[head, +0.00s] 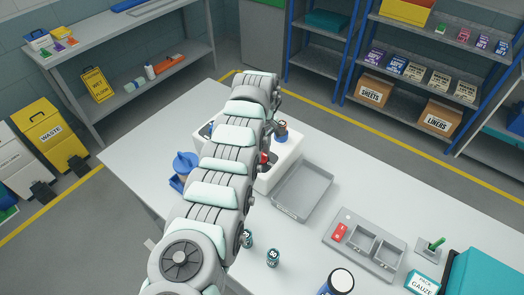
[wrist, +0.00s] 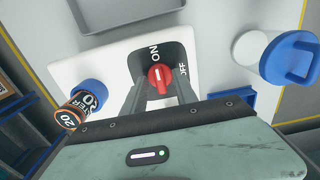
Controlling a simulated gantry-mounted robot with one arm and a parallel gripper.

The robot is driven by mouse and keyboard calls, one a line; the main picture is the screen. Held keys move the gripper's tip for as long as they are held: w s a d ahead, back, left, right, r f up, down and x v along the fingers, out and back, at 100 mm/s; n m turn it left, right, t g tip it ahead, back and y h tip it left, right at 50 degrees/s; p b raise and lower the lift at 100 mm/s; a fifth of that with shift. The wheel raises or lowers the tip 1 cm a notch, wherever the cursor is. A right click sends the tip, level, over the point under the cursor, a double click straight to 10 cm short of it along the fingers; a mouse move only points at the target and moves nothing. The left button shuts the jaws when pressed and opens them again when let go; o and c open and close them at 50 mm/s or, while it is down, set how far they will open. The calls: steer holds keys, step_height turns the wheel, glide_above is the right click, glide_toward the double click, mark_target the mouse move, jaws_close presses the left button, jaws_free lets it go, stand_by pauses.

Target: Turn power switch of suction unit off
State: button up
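The white suction unit (head: 287,166) stands on the table, partly hidden behind my arm in the head view. Its white face (wrist: 95,62) fills the middle of the wrist view, with a dark panel marked ON at the top and OFF at the right. The red power switch (wrist: 159,77) is a round knob on that panel. Its white mark points up toward ON. My gripper (wrist: 159,90) has its two grey fingers reaching to the knob, one tip at each side of its lower part. Whether the tips press on it is unclear. The head view hides my fingertips.
A blue-lidded white container (wrist: 262,55) stands to the right in the wrist view. A grey tray (head: 303,190) lies right beside the unit, and a grey compartment tray (head: 363,243) lies further right.

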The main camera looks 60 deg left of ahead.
steer(key=shift+c, duration=0.2)
jaws_close()
stand_by(0.4)
